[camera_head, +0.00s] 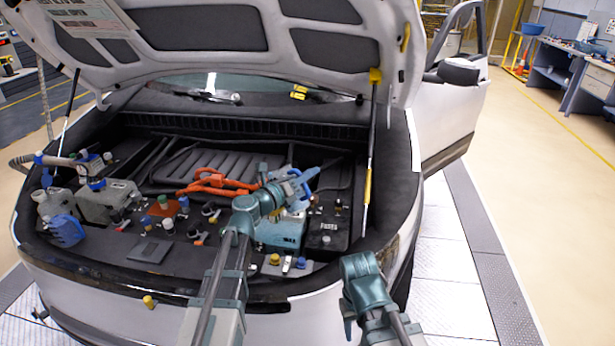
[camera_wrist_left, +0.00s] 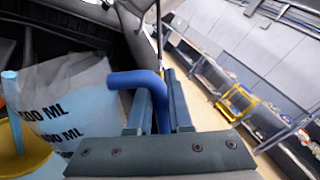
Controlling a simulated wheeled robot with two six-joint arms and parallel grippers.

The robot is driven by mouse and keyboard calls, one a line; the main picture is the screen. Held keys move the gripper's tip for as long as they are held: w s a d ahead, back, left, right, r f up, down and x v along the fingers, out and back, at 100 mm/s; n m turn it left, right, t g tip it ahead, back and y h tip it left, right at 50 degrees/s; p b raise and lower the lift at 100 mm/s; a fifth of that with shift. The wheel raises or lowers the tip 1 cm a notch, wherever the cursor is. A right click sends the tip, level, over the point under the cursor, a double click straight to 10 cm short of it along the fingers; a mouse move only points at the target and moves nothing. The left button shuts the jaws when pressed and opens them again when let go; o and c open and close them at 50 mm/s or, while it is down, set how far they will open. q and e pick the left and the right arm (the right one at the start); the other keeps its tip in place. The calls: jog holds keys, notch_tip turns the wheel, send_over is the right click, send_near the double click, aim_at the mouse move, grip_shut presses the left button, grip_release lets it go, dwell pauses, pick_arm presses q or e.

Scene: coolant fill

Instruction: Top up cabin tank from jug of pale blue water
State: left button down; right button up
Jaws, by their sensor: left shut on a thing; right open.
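My left gripper (camera_head: 289,188) is shut on the blue handle (camera_wrist_left: 138,80) of a clear jug (camera_wrist_left: 68,95) marked "500 ML". In the head view it is above the right side of the open engine bay, over a teal box (camera_head: 280,234). The wrist view is strongly tilted. Pale blue shows low in the jug, and a pale blue column (camera_wrist_left: 11,100) stands beside it above a yellow rim (camera_wrist_left: 35,150); I cannot tell whether it is flowing water. The cabin tank cannot be told by label. My right gripper (camera_head: 350,305) is open and empty outside the front right corner.
The raised hood (camera_head: 200,30) and its strut (camera_head: 369,150) bound the bay behind and right. Orange hoses (camera_head: 215,184) lie in the middle. Grey reservoirs (camera_head: 105,202) and a blue-capped part (camera_head: 66,231) stand left. Small caps (camera_head: 275,260) line the front.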

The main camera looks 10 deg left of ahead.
pick_arm(q)
jog(key=shift+w+a+r+n+p, duration=0.15)
jog(key=shift+a+n, duration=0.1)
jog(key=shift+n, duration=0.3)
jog(key=shift+w+a+r+n+p, duration=0.1)
jog(key=shift+w+a+n+p, duration=0.1)
jog(key=shift+n, duration=0.35)
dwell(2.0)
jog(key=shift+w+a+n, duration=0.4)
jog(key=shift+a+n, duration=0.25)
jog(key=shift+n, duration=0.55)
dwell(2.4)
jog(key=shift+f, duration=0.1)
dwell(0.5)
